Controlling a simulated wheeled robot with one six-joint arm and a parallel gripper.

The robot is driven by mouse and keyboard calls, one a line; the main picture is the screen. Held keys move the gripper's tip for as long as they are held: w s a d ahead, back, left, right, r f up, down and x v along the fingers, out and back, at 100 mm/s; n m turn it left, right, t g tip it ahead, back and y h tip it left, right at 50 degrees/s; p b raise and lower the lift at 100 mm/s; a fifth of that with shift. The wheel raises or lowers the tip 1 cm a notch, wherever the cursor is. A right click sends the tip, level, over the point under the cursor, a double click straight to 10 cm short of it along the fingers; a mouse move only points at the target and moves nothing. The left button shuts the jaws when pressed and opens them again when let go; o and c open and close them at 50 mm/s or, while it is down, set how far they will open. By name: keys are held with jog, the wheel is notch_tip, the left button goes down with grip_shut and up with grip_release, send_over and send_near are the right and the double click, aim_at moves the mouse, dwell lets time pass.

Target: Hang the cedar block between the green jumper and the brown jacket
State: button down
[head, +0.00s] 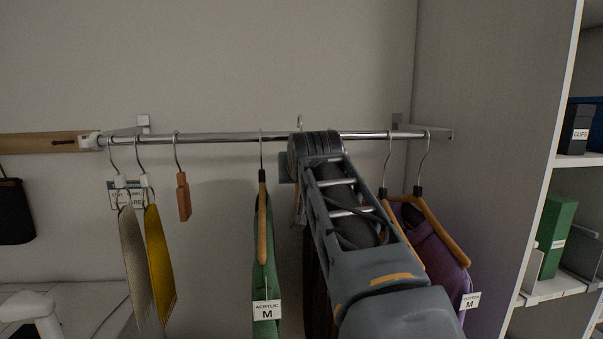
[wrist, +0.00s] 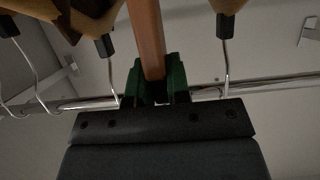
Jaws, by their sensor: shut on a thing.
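My gripper (wrist: 157,80) is shut on a reddish-brown wooden bar, the cedar block (wrist: 146,35), in the wrist view. The wrist view looks upside down, with hangers at the top and the rail across the middle. The held block lies between two hanger hooks there. In the head view my arm hides the block and fingertips. The green jumper (head: 266,285) hangs just left of my arm on a wooden hanger. The brown jacket (head: 313,285) hangs mostly hidden behind my arm. A hook top (head: 299,121) shows above the rail; whose it is I cannot tell.
The rail (head: 230,138) runs across the wall. Another reddish-brown block (head: 184,197), a yellow piece (head: 159,262) and a beige piece (head: 134,262) hang at left. Purple clothing (head: 440,262) hangs close right of my arm. A shelf unit (head: 500,120) stands right.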

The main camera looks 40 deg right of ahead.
jog(key=x, duration=0.8)
jog(key=shift+r, duration=0.2)
dwell(0.4)
jog(key=shift+w, duration=0.1)
dwell(0.3)
jog(key=c, duration=1)
grip_release()
jog(key=shift+f, duration=0.1)
